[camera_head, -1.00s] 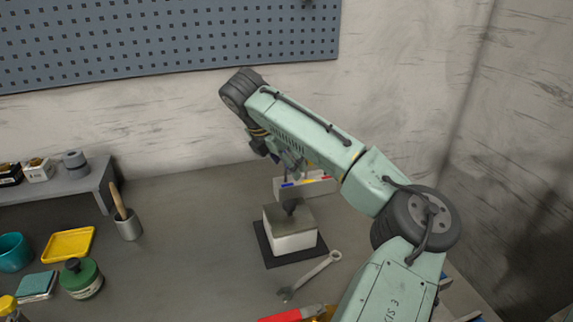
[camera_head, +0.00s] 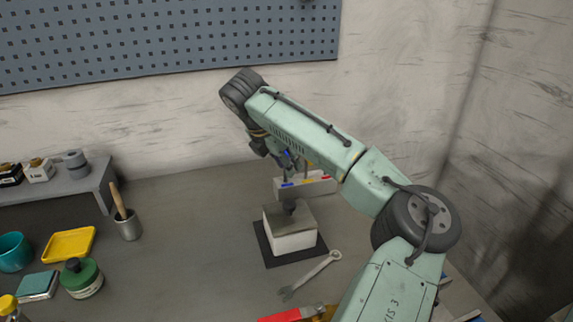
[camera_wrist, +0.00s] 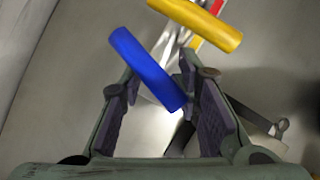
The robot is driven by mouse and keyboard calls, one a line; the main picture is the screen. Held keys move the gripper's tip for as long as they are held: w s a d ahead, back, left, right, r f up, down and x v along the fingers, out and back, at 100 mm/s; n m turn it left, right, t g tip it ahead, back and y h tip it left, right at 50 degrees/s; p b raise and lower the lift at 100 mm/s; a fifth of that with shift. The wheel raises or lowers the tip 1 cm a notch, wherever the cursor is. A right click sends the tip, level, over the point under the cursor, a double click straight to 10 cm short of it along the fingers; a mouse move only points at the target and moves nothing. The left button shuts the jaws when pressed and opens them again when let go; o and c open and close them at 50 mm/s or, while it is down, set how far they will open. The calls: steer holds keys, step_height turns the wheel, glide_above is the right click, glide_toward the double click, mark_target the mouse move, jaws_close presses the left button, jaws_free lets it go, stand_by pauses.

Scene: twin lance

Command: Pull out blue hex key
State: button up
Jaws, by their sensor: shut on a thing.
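The blue hex key (camera_wrist: 148,68) shows in the wrist view as a thick blue bar slanting between the fingers of my gripper (camera_wrist: 165,98). My gripper is shut on it. In the head view a bit of blue (camera_head: 286,155) shows at my gripper, under the forearm and above the pale holder (camera_head: 311,188). The holder has blue, yellow and red marks and stands above a white block with a grey top (camera_head: 290,231). A yellow key (camera_wrist: 198,22) lies beyond the blue one in the wrist view, with a red part beside it. The lower end of the blue key is unclear.
The block rests on a black mat (camera_head: 268,254). A wrench (camera_head: 312,275) lies in front of it, with a red-handled tool (camera_head: 284,315) nearer. A grey cup (camera_head: 128,226), a yellow tray (camera_head: 68,244) and a green jar (camera_head: 82,280) stand at left. A pegboard (camera_head: 170,40) hangs behind.

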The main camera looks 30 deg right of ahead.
steer(key=shift+w+r+p, duration=0.25)
steer(key=shift+r+p, duration=0.25)
steer(key=shift+r, duration=0.2)
jaws_close()
steer(key=shift+s+p, duration=0.1)
steer(key=shift+p, duration=0.2)
steer(key=shift+r+p, duration=0.75)
steer(key=shift+r, duration=2.55)
steer(key=shift+s, duration=0.15)
